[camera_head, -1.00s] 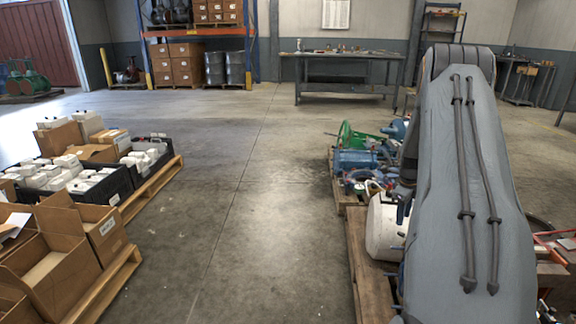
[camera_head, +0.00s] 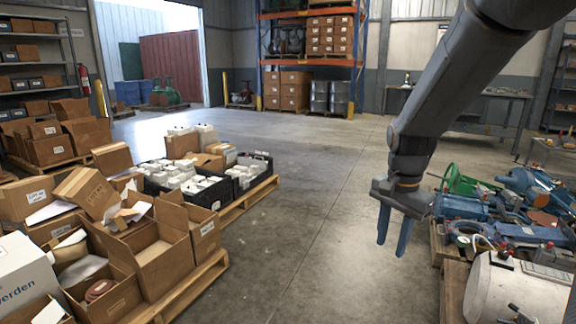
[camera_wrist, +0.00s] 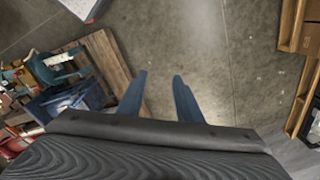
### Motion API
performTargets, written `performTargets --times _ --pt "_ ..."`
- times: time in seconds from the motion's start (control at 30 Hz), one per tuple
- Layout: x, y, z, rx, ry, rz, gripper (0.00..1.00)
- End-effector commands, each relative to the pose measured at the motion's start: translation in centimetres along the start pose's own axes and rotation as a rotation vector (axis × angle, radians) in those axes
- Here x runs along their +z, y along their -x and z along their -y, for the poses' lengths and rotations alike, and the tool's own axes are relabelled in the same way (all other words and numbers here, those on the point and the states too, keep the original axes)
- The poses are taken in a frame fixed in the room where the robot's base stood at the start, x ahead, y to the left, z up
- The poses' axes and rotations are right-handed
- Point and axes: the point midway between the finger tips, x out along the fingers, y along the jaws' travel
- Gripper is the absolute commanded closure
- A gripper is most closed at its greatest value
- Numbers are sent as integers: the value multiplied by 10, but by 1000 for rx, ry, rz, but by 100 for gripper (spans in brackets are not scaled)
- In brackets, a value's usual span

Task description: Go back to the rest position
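My gripper (camera_head: 393,236) hangs from my arm right of centre in the head view, above the bare floor between the two rows of pallets. Its two blue fingers point down. In the wrist view the fingers (camera_wrist: 160,92) stand apart with only concrete floor between them. My gripper is open and empty, and it touches nothing that I can see.
Pallets with open cardboard boxes (camera_head: 150,245) and black crates (camera_head: 206,191) stand at left. At right are pallets with blue machine parts (camera_head: 462,206) and a white cylinder (camera_head: 510,293). A workbench (camera_head: 475,107) and an orange rack (camera_head: 310,14) stand behind. The middle aisle is clear.

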Motion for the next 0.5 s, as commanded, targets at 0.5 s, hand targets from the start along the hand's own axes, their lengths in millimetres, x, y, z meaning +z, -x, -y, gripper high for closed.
performTargets --times 0.5 --pt "208 45 -61 -33 947 78 67"
